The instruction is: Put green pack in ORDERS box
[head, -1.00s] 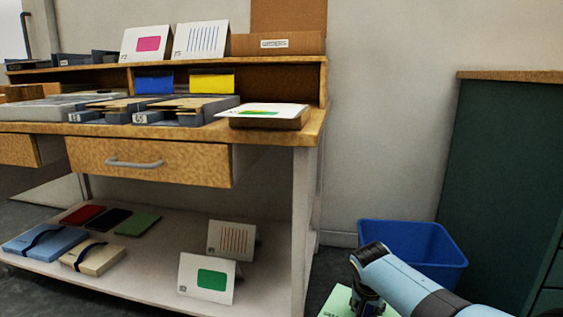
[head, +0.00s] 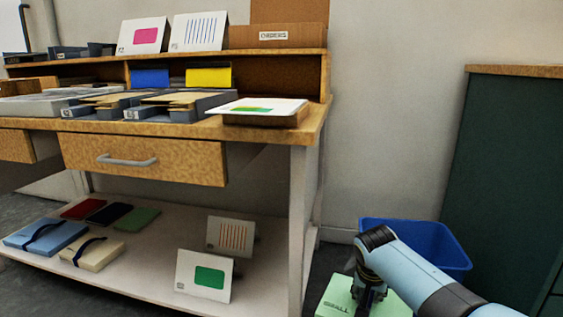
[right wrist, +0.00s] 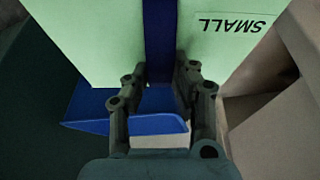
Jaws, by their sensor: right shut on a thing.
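The green pack (head: 398,309) is at the bottom right of the head view, partly cut off by the frame edge. My right gripper (head: 367,302) is over its top and shut on it. In the right wrist view the green pack (right wrist: 95,35) carries the word SMALL and a dark blue band (right wrist: 160,40), and the right gripper's fingers (right wrist: 160,80) close at this band. The ORDERS box (head: 302,38) is a brown cardboard box with a white label on the desk's top shelf, at its right end. My left gripper is not in view.
A blue bin (head: 437,238) stands on the floor behind my right arm. The desk (head: 318,125) has a tray with a card (head: 255,107) at its right end. A dark green cabinet (head: 505,170) stands at the right. Wall space between desk and cabinet is clear.

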